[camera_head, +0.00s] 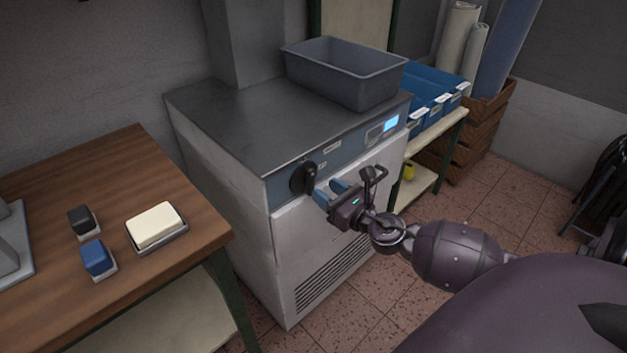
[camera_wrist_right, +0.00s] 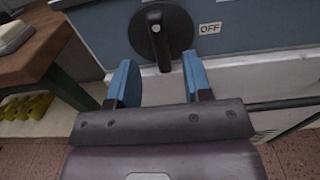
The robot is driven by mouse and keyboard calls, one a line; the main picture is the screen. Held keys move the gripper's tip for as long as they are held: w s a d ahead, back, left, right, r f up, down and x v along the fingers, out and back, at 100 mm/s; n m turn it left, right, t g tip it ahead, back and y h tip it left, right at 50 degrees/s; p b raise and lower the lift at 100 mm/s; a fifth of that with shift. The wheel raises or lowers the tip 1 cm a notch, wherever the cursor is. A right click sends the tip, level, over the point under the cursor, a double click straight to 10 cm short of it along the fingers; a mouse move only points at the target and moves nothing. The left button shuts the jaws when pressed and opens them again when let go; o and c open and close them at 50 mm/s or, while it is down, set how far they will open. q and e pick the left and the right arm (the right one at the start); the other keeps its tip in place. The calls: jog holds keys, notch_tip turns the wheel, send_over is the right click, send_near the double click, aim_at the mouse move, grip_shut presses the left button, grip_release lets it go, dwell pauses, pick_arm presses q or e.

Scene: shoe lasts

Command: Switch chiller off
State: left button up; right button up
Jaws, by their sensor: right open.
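The chiller (camera_head: 290,230) is a pale metal cabinet with a dark top and a blue-grey control strip (camera_head: 345,145). A black rotary knob (camera_head: 303,178) sits at the left end of the strip. In the right wrist view the knob (camera_wrist_right: 160,35) is a black disc with its handle pointing down, and an OFF label (camera_wrist_right: 210,28) is to its right. My right gripper (camera_head: 331,191) is open, with blue fingers just in front of and below the knob. In the wrist view its fingers (camera_wrist_right: 160,82) stand either side of the handle's lower end, apart from it. My left gripper is out of view.
A grey bin (camera_head: 345,72) stands on the chiller top. A wooden table (camera_head: 130,165) at left holds a cream block in a tray (camera_head: 157,228) and blue and black blocks. Blue crates (camera_head: 435,90) on a shelf stand at right. The floor before the chiller is clear.

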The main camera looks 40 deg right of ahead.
aim_at(313, 181)
jog(key=shift+w+a, duration=0.15)
jog(key=shift+w, duration=1.2)
jog(key=shift+w+a, duration=0.1)
jog(key=shift+w, duration=1.2)
jog(key=shift+c, duration=0.4)
grip_shut()
